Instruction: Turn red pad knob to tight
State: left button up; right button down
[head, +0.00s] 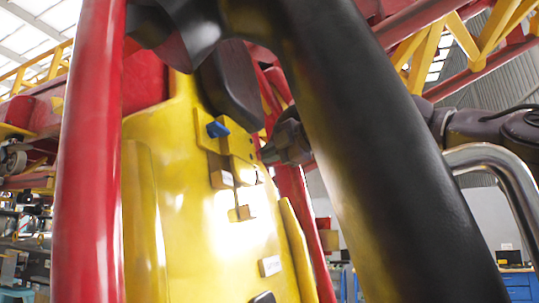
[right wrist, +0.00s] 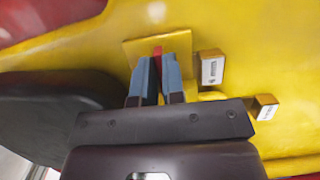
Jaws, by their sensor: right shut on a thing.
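The red pad knob (right wrist: 158,52) shows as a red strip between the fingertips of my right gripper (right wrist: 160,68) in the right wrist view. The gripper is shut on it, and the fingers hide most of the knob. The knob sits on a yellow plate (right wrist: 138,47) on the yellow seat back. In the head view my right gripper (head: 264,152) reaches the plate's right side from the right; the red knob cannot be made out there. My left gripper is not in view.
A blue knob (head: 217,129) sticks out of the same panel, left of the gripper. Small labelled blocks (right wrist: 211,69) sit beside the plate. A thick black padded bar (head: 385,140) crosses the head view, and a red post (head: 88,160) stands at left.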

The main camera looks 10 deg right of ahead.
jog(key=shift+f, duration=0.1)
dwell(0.3)
jog(key=c, duration=1.2)
grip_release()
